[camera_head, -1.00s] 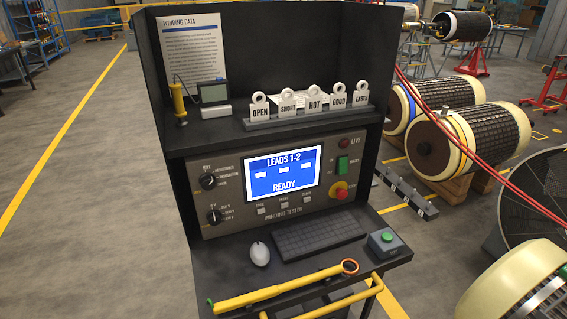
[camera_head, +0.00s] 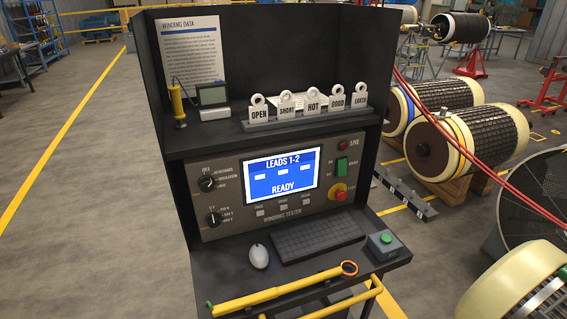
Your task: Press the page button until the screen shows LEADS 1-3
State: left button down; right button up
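The winding tester (camera_head: 225,225) is a grey panel in a dark cabinet. Its blue screen (camera_head: 281,176) reads LEADS 1-2 above and READY below, with several small white bars between. Below the screen is a row of small pale buttons. The left one, the page button (camera_head: 260,213), has a small label that looks like PAGE. The middle button (camera_head: 283,207) and right button (camera_head: 306,201) have labels too small to read surely. Neither of my grippers is in view, and nothing covers the buttons.
On the shelf below are a keyboard (camera_head: 318,239), a mouse (camera_head: 259,256), a green-button box (camera_head: 385,243) and a yellow tool (camera_head: 280,290) along the front edge. Tags (camera_head: 313,104) stand on the upper shelf. Red cables (camera_head: 460,150) hang at the right. The space before the panel is clear.

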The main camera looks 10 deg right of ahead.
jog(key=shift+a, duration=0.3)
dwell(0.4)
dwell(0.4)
